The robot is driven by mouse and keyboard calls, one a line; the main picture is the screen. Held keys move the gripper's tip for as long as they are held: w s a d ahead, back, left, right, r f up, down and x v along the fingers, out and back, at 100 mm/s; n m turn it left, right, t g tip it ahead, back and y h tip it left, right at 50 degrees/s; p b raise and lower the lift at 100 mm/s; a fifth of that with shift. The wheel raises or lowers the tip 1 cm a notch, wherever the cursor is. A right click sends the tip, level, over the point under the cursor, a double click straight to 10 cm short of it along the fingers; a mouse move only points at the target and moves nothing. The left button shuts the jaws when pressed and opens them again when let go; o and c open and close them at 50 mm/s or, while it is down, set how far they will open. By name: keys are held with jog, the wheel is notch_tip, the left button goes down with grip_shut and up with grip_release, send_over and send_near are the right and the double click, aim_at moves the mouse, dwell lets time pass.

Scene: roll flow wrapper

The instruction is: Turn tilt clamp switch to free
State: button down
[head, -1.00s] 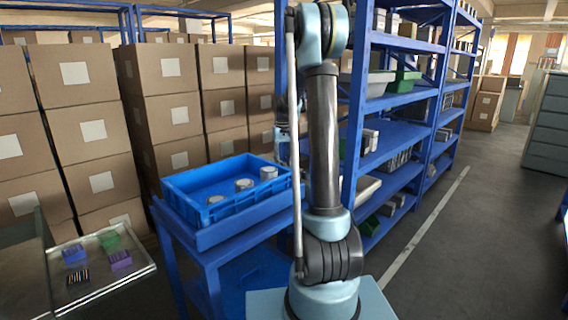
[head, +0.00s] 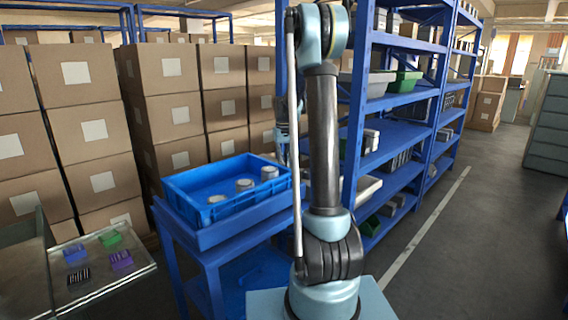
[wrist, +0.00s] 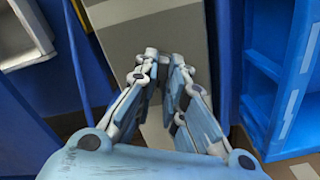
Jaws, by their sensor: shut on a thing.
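My gripper (wrist: 165,65) shows in the wrist view, its two fingers brought close together in front of a tall grey panel (wrist: 186,20). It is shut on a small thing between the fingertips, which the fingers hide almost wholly. I cannot make out the tilt clamp switch or its setting in either view. In the head view my arm stands in front, and my gripper is hidden behind it.
A blue tray (head: 178,190) with several round grey pieces stands on a blue cart (head: 206,262). Stacked cartons (head: 88,130) are behind it, blue shelving (head: 400,130) to the right. The right-hand floor (head: 460,260) is clear.

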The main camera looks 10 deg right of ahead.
jog(key=n, duration=0.6)
jog(key=shift+d, duration=0.1)
jog(key=shift+w+n, duration=0.1)
jog(key=shift+n, duration=2.6)
jog(key=shift+d, duration=0.1)
jog(key=c, duration=1.7)
grip_release()
jog(key=shift+o, duration=0.2)
jog(key=shift+r, duration=0.15)
